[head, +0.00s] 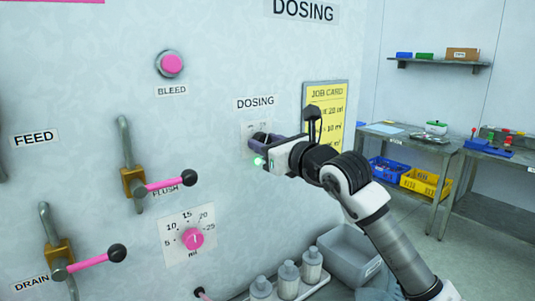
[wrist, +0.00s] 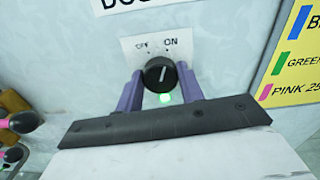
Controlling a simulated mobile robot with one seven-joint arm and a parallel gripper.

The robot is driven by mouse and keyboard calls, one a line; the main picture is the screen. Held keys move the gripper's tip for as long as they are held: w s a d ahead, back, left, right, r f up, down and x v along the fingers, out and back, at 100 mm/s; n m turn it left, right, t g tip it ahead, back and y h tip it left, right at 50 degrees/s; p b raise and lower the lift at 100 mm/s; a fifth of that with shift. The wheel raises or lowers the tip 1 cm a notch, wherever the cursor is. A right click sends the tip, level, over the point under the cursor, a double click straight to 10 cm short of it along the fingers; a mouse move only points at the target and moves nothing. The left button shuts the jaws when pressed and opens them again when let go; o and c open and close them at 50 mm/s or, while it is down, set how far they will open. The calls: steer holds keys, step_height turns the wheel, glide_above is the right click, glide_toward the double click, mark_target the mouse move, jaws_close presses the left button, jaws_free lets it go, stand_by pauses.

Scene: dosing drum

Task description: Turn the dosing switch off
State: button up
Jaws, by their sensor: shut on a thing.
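The dosing switch is a round black knob (wrist: 158,73) with a white pointer line, on a white plate marked OFF at left and ON at right. The pointer leans slightly right of upright, toward ON. A green light (wrist: 166,98) glows just below the knob. My gripper (head: 262,141) reaches the switch plate under the DOSING label (head: 255,102); in the wrist view, its purple fingers (wrist: 158,88) are shut on the knob, one on each side. In the head view my gripper hides the knob.
A yellow job card (head: 326,108) hangs right of the switch. Left are the pink BLEED button (head: 171,65), the FLUSH lever (head: 168,184), the DRAIN lever (head: 90,262) and a pink dial (head: 192,239). Bottles (head: 289,279) and a grey bin (head: 346,252) stand below.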

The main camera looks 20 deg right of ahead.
steer(key=n+b, duration=1)
steer(key=b, duration=0.1)
steer(key=shift+a+f, duration=0.1)
steer(key=shift+f, duration=0.05)
steer(key=shift+n, duration=0.3)
steer(key=o, duration=1)
steer(key=shift+s, duration=0.15)
steer(key=b+v, duration=0.3)
steer(key=v, duration=1)
steer(key=shift+s, duration=0.35)
